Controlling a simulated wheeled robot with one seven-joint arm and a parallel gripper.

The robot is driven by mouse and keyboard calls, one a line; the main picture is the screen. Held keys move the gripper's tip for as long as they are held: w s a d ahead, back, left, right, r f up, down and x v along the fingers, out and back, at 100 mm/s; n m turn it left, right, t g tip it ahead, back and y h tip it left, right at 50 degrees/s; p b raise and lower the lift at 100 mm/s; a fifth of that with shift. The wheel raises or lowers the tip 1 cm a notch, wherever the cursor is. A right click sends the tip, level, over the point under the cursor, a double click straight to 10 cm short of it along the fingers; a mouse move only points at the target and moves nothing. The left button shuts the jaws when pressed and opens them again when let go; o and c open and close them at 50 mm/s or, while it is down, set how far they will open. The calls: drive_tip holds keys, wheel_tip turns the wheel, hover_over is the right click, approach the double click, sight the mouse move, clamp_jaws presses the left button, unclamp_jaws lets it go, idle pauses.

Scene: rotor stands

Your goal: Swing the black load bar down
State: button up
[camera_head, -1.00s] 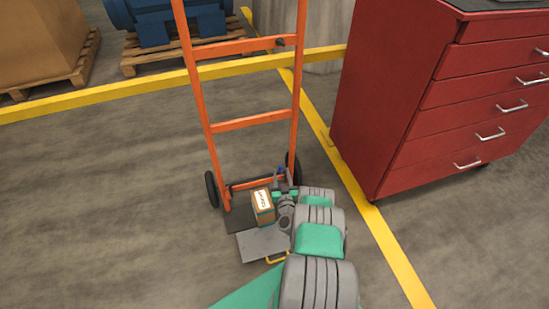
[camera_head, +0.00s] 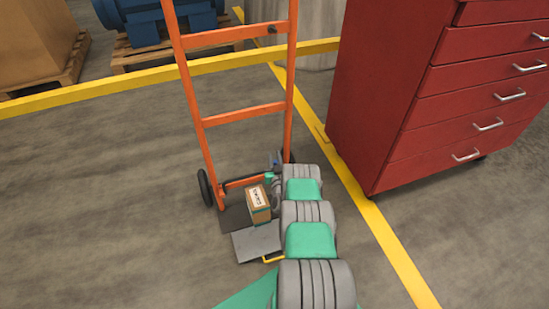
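An orange hand truck (camera_head: 205,122) stands upright with black wheels (camera_head: 205,188) at its foot. A dark plate (camera_head: 234,220) lies at its base, and a dark bar (camera_head: 243,179) runs low between the wheels. I cannot tell which dark part is the load bar. A small brown box with a white label (camera_head: 258,203) sits at the truck's foot. My gripper (camera_head: 275,159) is by the truck's lower right upright, mostly hidden behind my grey and green arm. Its fingers are too small and covered to tell open from shut, or whether they touch the truck.
A grey plate (camera_head: 256,242) with a yellow handle lies in front of the box. A red drawer cabinet (camera_head: 385,125) stands at the right. Yellow floor lines (camera_head: 385,245) cross the floor. Pallets hold a large carton (camera_head: 40,40) and a blue machine (camera_head: 150,18) behind. The left floor is clear.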

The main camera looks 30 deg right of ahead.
clamp_jaws()
idle(1.0)
